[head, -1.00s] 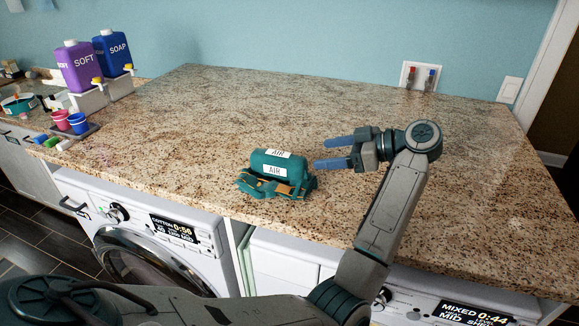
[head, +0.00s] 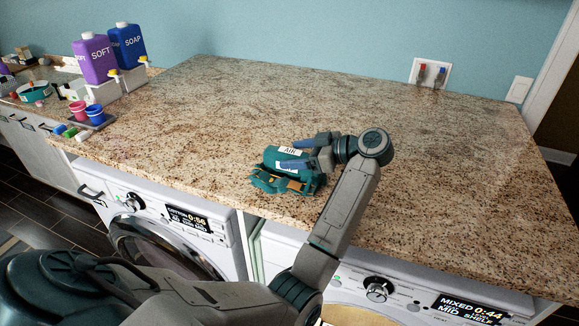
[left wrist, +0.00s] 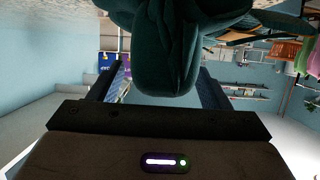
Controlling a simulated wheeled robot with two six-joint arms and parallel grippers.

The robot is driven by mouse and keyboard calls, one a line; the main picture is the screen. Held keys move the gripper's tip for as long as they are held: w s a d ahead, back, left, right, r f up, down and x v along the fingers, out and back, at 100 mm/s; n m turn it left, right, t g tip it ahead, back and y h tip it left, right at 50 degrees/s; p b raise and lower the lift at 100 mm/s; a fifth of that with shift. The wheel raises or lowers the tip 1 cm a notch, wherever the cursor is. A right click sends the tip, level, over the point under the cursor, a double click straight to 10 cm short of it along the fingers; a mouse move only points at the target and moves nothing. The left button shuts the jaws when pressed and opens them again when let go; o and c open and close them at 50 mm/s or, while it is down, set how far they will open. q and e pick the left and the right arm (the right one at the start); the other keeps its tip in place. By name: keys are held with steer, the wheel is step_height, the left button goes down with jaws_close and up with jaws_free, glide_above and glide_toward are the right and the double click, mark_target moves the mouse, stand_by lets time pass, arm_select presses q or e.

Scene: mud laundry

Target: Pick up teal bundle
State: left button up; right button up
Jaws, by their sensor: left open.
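The teal bundle (head: 271,157) lies on the granite counter near its front edge. It is a rolled teal piece with white AIR labels on top of flatter teal cloth with orange strips. My left gripper (head: 303,146) is open, with its blue fingers reaching over the right part of the bundle. In the left wrist view the bundle (left wrist: 165,50) hangs large and dark between the two fingers. I cannot tell whether the fingers touch it. My right gripper is not in view.
The granite counter (head: 400,150) is clear around the bundle. Purple SOFT (head: 97,62) and blue SOAP (head: 129,45) bottles stand at the far left, with pink and blue cups (head: 87,112) in front. Washing machines sit below the counter.

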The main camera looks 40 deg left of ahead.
arm_select(q)
steer(key=shift+d, duration=0.2)
steer(key=c, duration=1.5)
